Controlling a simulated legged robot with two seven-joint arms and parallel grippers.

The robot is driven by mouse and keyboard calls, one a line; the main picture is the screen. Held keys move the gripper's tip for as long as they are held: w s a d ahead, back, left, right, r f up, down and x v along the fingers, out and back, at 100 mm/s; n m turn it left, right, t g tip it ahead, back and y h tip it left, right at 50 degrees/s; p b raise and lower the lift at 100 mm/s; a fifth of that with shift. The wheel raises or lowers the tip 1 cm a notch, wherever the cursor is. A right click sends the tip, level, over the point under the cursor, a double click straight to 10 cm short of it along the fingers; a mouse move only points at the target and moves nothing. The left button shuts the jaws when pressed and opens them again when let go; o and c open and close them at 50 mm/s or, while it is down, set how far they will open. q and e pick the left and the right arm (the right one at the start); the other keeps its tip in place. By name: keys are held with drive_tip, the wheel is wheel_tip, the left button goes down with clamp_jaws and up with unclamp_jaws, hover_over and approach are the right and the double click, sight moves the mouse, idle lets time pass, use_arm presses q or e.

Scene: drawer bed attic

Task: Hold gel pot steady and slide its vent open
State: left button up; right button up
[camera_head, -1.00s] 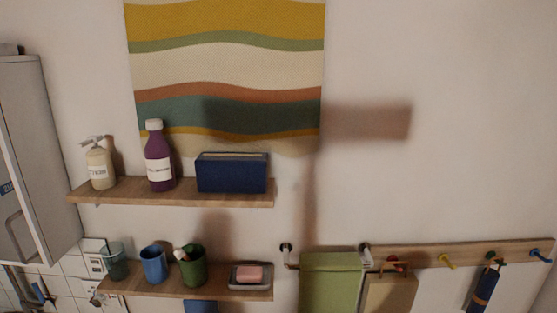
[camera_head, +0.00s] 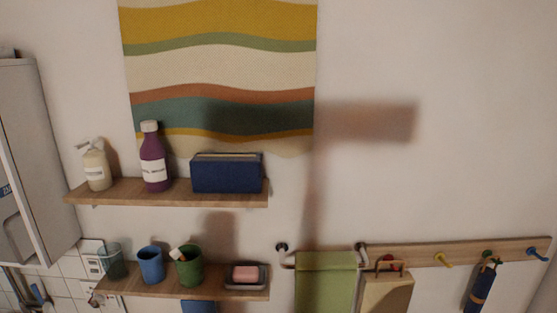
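I see nothing that I can make out as a gel pot with a vent. On the upper wooden shelf stand a cream pump bottle (camera_head: 97,169), a purple bottle with a white cap and label (camera_head: 154,160), and a dark blue box-like holder (camera_head: 227,174). The bottle labels are too small to read. Neither of my grippers shows in the head view. Blurred shadows fall on the wall and the hanging.
The upper shelf (camera_head: 110,193) sits above a lower shelf (camera_head: 190,292) with cups and a soap dish (camera_head: 245,276). A grey cabinet (camera_head: 35,150) is at left. A green towel (camera_head: 326,281) and hook rail (camera_head: 460,248) are at right.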

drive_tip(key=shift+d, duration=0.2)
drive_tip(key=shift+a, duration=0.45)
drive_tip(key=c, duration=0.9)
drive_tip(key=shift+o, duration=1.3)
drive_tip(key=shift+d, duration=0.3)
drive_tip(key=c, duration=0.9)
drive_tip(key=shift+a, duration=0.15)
